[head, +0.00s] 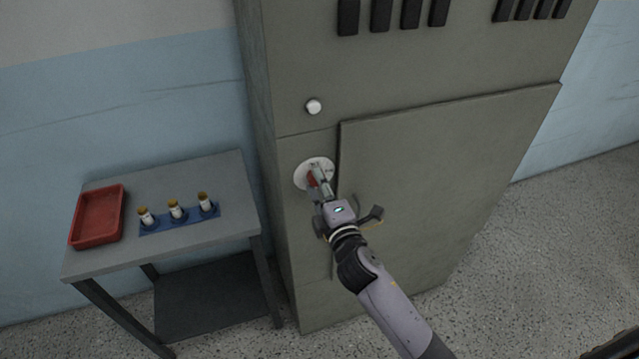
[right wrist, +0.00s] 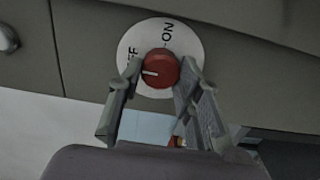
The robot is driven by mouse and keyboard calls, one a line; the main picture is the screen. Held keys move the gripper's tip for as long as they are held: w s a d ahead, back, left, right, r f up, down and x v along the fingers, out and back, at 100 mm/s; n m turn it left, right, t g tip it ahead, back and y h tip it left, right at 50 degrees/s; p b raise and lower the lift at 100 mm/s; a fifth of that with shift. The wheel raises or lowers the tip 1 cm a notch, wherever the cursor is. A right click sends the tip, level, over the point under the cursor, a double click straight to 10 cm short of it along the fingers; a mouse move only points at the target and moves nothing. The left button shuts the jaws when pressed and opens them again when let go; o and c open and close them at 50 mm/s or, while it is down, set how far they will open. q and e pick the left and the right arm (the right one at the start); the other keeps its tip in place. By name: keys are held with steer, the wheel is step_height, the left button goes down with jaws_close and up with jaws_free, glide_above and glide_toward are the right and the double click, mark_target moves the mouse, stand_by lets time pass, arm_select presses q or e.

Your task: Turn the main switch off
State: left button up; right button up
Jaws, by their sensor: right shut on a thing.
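The main switch is a red round knob (right wrist: 161,66) on a white dial (right wrist: 188,40) marked ON and OFF, set in the grey cabinet's front. The white line on the knob points left, toward the OFF lettering, which a finger partly hides. My right gripper (right wrist: 158,88) is shut on the knob, one finger on each side. In the head view my right gripper (head: 318,181) reaches the dial (head: 301,174) and covers much of the knob. My left gripper is not in view.
The grey cabinet (head: 430,170) has a raised door panel right of the dial and a white round lamp or button (head: 313,106) above it. A grey table (head: 165,250) at left bears a red tray (head: 98,215) and a blue rack (head: 180,219) with three fuse-like cylinders.

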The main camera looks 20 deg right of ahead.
steer(key=shift+n, duration=0.3)
steer(key=o, duration=1.2)
steer(key=shift+s, duration=0.1)
steer(key=s, duration=1.2)
steer(key=shift+d, duration=0.2)
steer(key=shift+w, duration=0.1)
